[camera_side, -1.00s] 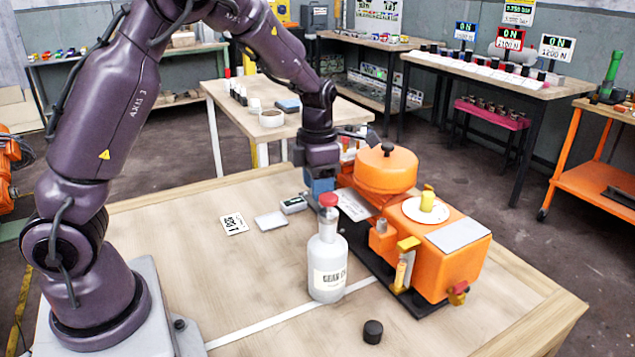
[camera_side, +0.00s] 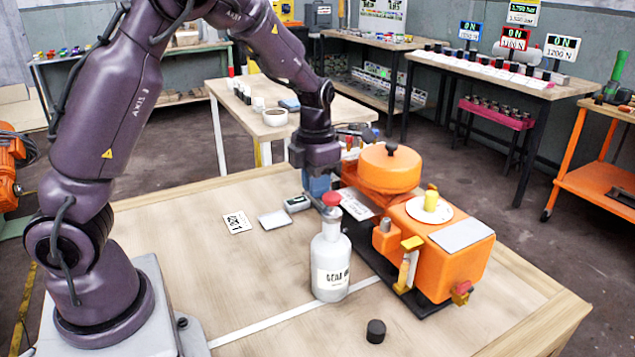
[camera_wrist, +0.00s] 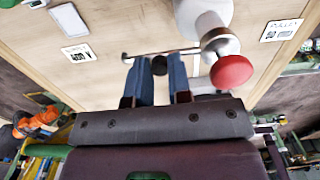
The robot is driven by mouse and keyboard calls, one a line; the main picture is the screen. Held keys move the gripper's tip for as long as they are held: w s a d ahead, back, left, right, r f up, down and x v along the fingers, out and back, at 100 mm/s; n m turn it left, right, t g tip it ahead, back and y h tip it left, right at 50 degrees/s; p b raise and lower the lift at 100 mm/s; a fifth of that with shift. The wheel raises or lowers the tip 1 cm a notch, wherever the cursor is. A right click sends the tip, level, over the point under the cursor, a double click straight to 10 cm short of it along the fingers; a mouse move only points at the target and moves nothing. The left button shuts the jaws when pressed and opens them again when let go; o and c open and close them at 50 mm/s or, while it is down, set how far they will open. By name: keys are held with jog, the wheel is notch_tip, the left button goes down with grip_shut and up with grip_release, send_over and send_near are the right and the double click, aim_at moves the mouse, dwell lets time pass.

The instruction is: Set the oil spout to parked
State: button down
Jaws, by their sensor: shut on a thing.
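A pale bottle (camera_side: 330,268) with a lettered label and a red cap (camera_side: 331,199) stands upright on the table, left of the orange machine. In the wrist view the red cap (camera_wrist: 232,71) sits on the metal neck (camera_wrist: 221,42). The oil spout (camera_wrist: 137,54), a thin metal rod with a bent tip, runs left from this neck. My gripper (camera_wrist: 162,58) has its two blue fingers at the spout, shut on it; the exact contact is unclear. In the side view my gripper (camera_side: 319,187) is just behind the bottle's cap, and the spout is not distinct.
The orange machine (camera_side: 450,262) on a black base stands close right of the bottle. A small black cap (camera_side: 375,331) lies in front. A printed card (camera_side: 237,222), a white plate (camera_side: 274,219) and a small display box (camera_side: 297,203) lie to the left. The table's front left is clear.

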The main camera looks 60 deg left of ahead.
jog(key=c, duration=1.1)
grip_release()
jog(key=shift+o, duration=0.2)
notch_tip(320, 180, up, 13)
